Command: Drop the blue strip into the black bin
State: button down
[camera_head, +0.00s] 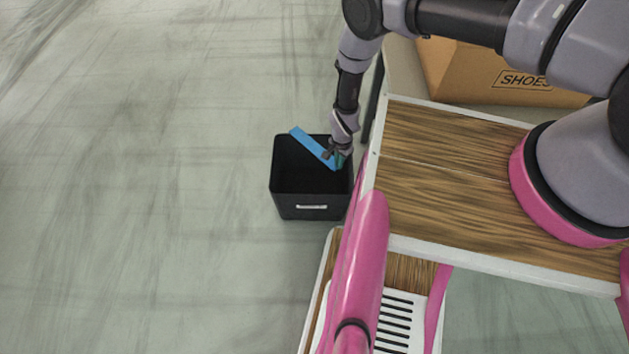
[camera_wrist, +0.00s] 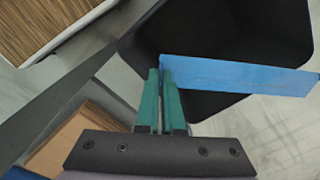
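The blue strip (camera_head: 313,147) is held by one end in my gripper (camera_head: 337,158) over the black bin (camera_head: 310,212). In the wrist view my gripper (camera_wrist: 164,88) has its green fingers shut on the left end of the blue strip (camera_wrist: 235,75). The strip runs out to the right across the opening of the black bin (camera_wrist: 190,30). In the head view its free end reaches the bin's far left rim. I cannot tell whether the strip touches the rim. The bin stands upright on the floor, and the part of its interior that shows looks dark and empty.
A wood-topped table (camera_head: 430,190) with a white edge stands right of the bin. A cardboard box marked SHOES (camera_head: 470,75) is behind it. A lower wooden surface with a white slotted piece (camera_head: 395,322) is in front. The floor (camera_head: 130,200) left of the bin is clear.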

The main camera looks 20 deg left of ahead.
jog(key=shift+f, duration=1.65)
jog(key=c, duration=1)
grip_release()
notch_tip(320, 180, up, 11)
jog(key=shift+f, duration=0.1)
